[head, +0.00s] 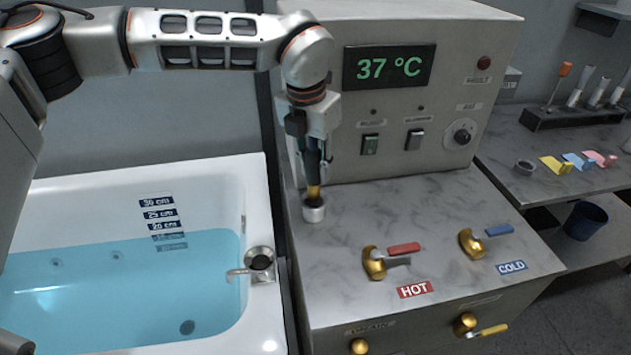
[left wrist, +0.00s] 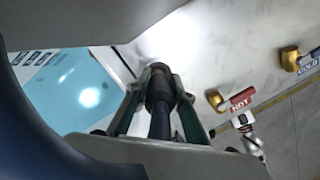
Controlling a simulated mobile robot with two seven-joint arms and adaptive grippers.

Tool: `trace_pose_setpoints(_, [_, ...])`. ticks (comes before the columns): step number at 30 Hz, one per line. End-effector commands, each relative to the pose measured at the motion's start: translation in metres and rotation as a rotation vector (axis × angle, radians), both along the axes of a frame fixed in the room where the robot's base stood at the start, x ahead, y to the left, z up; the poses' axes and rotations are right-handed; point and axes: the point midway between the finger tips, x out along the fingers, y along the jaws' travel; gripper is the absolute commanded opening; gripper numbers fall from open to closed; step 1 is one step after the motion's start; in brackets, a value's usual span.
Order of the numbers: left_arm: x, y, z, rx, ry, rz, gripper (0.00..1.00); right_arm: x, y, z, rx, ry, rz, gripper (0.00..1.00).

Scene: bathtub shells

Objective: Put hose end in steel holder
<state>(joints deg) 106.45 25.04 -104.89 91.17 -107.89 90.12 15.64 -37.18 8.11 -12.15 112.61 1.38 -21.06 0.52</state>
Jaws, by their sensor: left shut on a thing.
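My left gripper (head: 312,168) points down over the counter and is shut on the dark hose end (head: 313,191), which has a brass-coloured tip. The hose end is roughly upright. The steel holder (head: 314,213), a short round cup, stands on the marble counter directly below it. The tip meets the holder's mouth in the head view; I cannot tell how deep it sits. In the left wrist view, the hose end (left wrist: 160,88) lies between the fingers of my left gripper (left wrist: 160,100), and the holder is hidden behind it.
The grey control box (head: 415,120) with its 37 °C display rises close behind the holder. The hot tap (head: 375,262) and cold tap (head: 472,243) stand to the right.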

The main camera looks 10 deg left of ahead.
Motion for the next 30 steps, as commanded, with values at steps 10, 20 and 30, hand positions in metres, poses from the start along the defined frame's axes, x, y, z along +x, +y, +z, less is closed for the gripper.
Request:
trace_pose_setpoints(10, [-0.001, 0.0, -0.039, 0.0, 0.002, 0.0, 0.0, 0.0, 0.0, 0.002, 0.0, 0.002, -0.001, 0.0])
trace_pose_setpoints(20, [0.0, 0.0, -0.044, -0.001, 0.0, 0.0, 0.0, -0.001, 0.001, -0.001, 0.001, 0.005, -0.001, 0.0])
trace_pose_setpoints(30, [0.0, 0.0, -0.046, 0.0, 0.001, 0.001, 0.39, -0.001, 0.001, -0.002, 0.001, 0.005, -0.001, 0.0])
